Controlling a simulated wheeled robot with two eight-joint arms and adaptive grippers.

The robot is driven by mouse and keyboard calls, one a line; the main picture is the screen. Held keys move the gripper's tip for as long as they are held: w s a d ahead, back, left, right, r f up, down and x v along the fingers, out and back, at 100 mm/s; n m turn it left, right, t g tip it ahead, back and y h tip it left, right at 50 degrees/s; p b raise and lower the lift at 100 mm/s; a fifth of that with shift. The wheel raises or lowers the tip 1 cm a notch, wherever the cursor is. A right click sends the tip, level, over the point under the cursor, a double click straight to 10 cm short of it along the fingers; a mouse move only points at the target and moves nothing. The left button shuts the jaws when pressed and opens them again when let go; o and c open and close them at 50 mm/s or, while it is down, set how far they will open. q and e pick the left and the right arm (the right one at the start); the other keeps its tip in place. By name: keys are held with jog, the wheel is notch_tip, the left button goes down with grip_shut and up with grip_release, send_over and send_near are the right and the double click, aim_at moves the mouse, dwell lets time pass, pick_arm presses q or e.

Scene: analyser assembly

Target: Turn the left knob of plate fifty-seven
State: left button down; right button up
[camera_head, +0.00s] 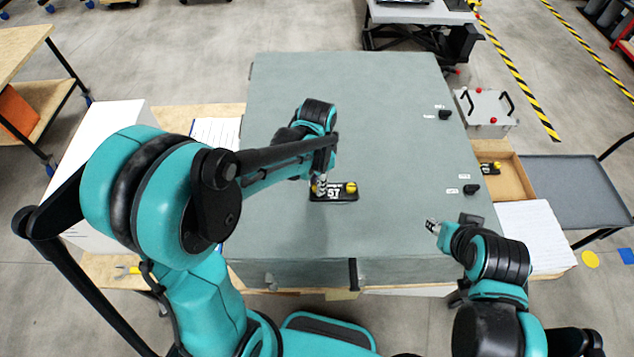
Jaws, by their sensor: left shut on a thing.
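Plate fifty-seven (334,196) is a small black plate with a white "57", lying on the grey top of the large cabinet (390,120). Its right knob (351,187) is yellow and in plain view. My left gripper (320,187) points down at the plate's left end and is shut on the left knob there, which it mostly hides. My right gripper (432,225) hangs over the cabinet's front right part, away from the plate. Its fingertips are too small to tell whether they are open.
Black knobs (472,189) sit along the cabinet's right side. A wooden tray (505,178) with another yellow-knobbed plate, a grey box (487,110) with handles and a white stack (535,235) stand at the right. Most of the cabinet top is clear.

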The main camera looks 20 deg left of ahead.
pick_arm(q)
jog(key=n+b, duration=0.1)
jog(key=n, duration=0.2)
jog(key=shift+f, duration=0.1)
jog(key=shift+n+b, duration=0.7)
jog(key=shift+n, duration=1.4)
jog(key=c, duration=1.3)
grip_release()
notch_tip(320, 180, up, 12)
jog(key=shift+r, duration=0.1)
